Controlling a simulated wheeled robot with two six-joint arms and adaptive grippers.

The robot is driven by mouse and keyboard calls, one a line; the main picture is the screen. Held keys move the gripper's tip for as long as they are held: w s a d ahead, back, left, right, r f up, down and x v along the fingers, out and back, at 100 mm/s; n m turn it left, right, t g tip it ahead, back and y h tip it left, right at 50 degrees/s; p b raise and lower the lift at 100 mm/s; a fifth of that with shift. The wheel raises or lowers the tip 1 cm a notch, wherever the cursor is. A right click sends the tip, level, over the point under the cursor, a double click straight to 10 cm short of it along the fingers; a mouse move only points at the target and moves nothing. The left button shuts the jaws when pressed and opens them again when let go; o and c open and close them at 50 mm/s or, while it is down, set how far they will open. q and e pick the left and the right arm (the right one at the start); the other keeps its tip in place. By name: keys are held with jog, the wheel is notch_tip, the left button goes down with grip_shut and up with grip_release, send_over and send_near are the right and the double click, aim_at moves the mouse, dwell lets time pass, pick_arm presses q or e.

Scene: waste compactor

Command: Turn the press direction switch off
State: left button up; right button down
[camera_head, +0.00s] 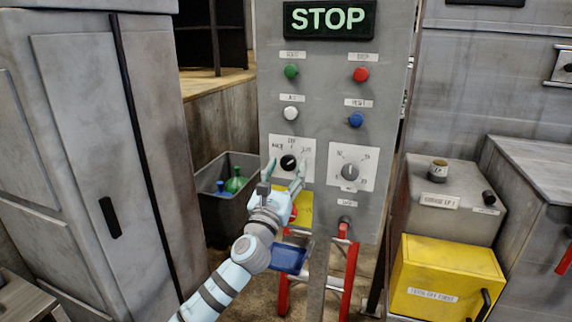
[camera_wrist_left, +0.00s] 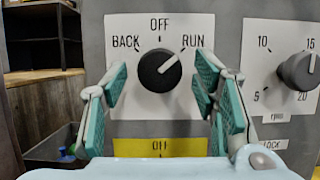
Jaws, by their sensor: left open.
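The press direction switch (camera_head: 288,162) is a black rotary knob on a white plate on the grey control panel. In the left wrist view the knob (camera_wrist_left: 160,71) sits below the label OFF, with BACK on the left and RUN on the right. Its white pointer line is turned to the upper right, toward RUN. My left gripper (camera_head: 284,174) is open in front of the knob. In the left wrist view its teal fingers (camera_wrist_left: 160,92) stand on either side of the knob, with gaps between them and it. My right gripper is not seen.
The panel (camera_head: 325,130) has a lit STOP sign (camera_head: 328,19), green, red, white and blue buttons, and a grey dial (camera_head: 350,172) to the right of the switch. A yellow plate (camera_wrist_left: 160,147) lies below the switch. A grey bin (camera_head: 226,205) with bottles stands left; a yellow box (camera_head: 447,268) stands right.

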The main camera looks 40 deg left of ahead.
pick_arm(q)
jog(key=shift+w+a+r, duration=0.1)
jog(key=shift+w, duration=0.1)
jog(key=shift+c, duration=0.4)
jog(key=c, duration=1.1)
